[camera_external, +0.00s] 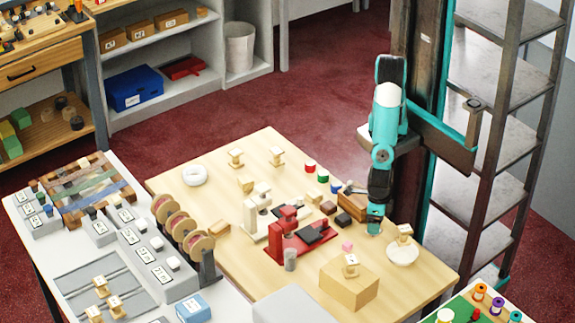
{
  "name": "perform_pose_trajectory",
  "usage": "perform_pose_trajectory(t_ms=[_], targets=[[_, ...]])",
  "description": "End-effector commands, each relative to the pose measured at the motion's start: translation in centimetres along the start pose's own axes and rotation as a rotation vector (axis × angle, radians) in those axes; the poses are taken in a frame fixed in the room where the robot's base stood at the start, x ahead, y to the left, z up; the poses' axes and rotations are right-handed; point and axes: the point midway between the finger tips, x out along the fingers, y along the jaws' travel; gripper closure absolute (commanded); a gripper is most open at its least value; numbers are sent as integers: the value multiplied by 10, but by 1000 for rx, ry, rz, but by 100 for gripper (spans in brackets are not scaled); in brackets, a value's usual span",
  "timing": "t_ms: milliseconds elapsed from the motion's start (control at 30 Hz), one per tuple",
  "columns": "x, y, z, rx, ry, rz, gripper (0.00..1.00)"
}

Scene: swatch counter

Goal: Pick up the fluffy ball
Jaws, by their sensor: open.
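A small pink thing (347,246) lies on the wooden table top, right of the red device. It is the likeliest fluffy ball, but it is too small to tell its texture. My gripper (374,231) points down above the table's right part, a little right of and behind the pink thing. It is open, with no object visible in it; its fingers are small and partly dark in this view.
A white dish (402,253) with a wooden piece stands right of my gripper. A wooden block (350,285) stands in front, a red device (290,240) left, and a brown box (362,209) with small dark blocks behind. The table's left part (205,210) has free room.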

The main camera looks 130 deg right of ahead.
Motion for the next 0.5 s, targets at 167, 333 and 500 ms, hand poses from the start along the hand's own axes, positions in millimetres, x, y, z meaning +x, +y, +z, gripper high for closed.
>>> perform_pose_trajectory(t_ms=[167,333,500], targets=[[29,0,2,0,0,-6,23],[41,1,2,0,0,-1,23],[41,1,2,0,0,0,23]])
